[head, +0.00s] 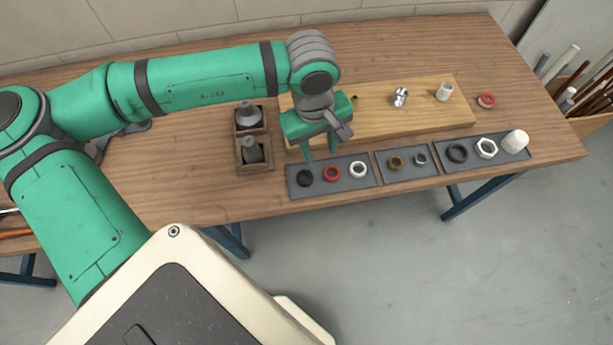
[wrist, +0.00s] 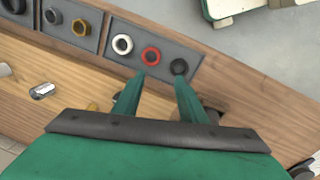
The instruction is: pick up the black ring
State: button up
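A small black ring (head: 305,178) lies at the left end of the left grey tray, beside a red ring (head: 332,174) and a white ring (head: 358,168). In the wrist view the black ring (wrist: 179,67) shows just beyond the tip of my right-hand finger, with the red ring (wrist: 151,56) to its left. A second, larger black ring (head: 457,153) lies in the right grey tray. My gripper (head: 320,156) points down, open and empty, above the back edge of the left tray. The wrist view also shows my gripper (wrist: 159,78) with its fingers apart. Neither finger appears to touch a ring.
A wooden board (head: 430,115) behind the trays bears a metal fitting (head: 400,97) and a white cylinder (head: 443,92). A wooden box (head: 240,155) with grey fittings stands left of the trays. The middle tray (head: 425,172) holds a brass part and a small steel ring.

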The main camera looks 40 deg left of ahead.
jog(key=s+a+g, duration=0.1)
jog(key=s+a, duration=0.2)
jog(key=n, duration=0.1)
send_near(304, 179)
jog(key=shift+y, duration=0.3)
jog(key=shift+d+f, duration=0.2)
jog(key=shift+f, duration=2.95)
jog(key=shift+c, duration=0.3)
jog(key=c, duration=0.6)
